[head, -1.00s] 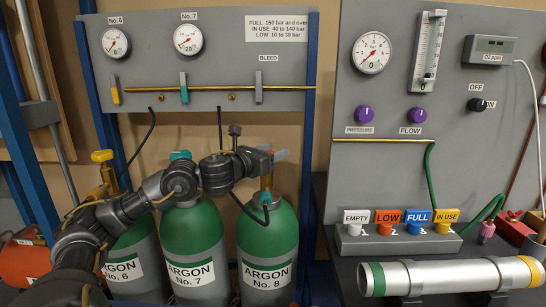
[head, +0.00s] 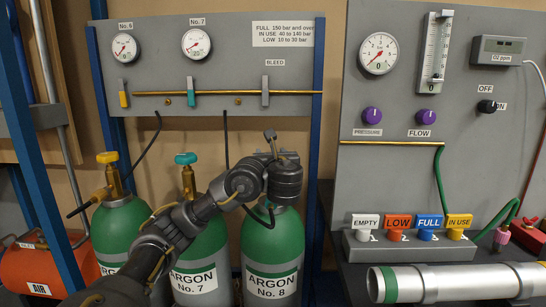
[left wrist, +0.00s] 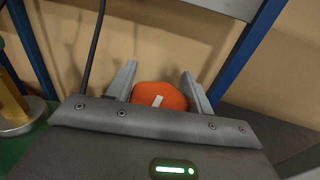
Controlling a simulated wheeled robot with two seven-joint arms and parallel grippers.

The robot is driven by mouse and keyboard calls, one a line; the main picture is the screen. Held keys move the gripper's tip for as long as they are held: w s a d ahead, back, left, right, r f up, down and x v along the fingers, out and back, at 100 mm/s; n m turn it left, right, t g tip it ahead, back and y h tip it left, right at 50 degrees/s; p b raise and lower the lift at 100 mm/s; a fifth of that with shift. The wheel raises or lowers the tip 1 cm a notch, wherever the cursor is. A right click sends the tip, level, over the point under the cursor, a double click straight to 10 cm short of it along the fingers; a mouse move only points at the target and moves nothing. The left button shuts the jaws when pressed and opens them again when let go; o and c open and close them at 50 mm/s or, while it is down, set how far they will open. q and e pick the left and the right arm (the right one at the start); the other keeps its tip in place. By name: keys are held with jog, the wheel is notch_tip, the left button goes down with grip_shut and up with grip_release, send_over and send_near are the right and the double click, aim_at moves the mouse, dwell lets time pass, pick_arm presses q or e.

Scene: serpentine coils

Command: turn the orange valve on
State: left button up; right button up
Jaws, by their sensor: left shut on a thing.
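The orange valve knob (left wrist: 160,98) shows in the left wrist view between the two grey fingers, with a white mark on its top. My left gripper (left wrist: 158,82) is shut on this knob, one finger on each side. In the head view my left gripper (head: 286,160) is at the top of the argon No. 8 cylinder (head: 270,242) and hides the knob and most of its neck. My right gripper is not in view.
Argon No. 7 (head: 200,245) with a teal knob (head: 186,158) and No. 6 (head: 122,225) with a yellow knob (head: 107,157) stand to the left. A blue post (head: 314,150) is close on the right. A bench with labelled tags (head: 428,238) stands beyond it.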

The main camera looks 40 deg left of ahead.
pick_arm(q)
jog(key=shift+n+g+y, duration=0.6)
jog(key=shift+g, duration=0.1)
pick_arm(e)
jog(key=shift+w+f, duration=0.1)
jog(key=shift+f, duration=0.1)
pick_arm(q)
jog(key=shift+s+a+g, duration=0.1)
jog(key=shift+g, duration=0.2)
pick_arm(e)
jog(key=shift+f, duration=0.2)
pick_arm(q)
jog(key=o, duration=1)
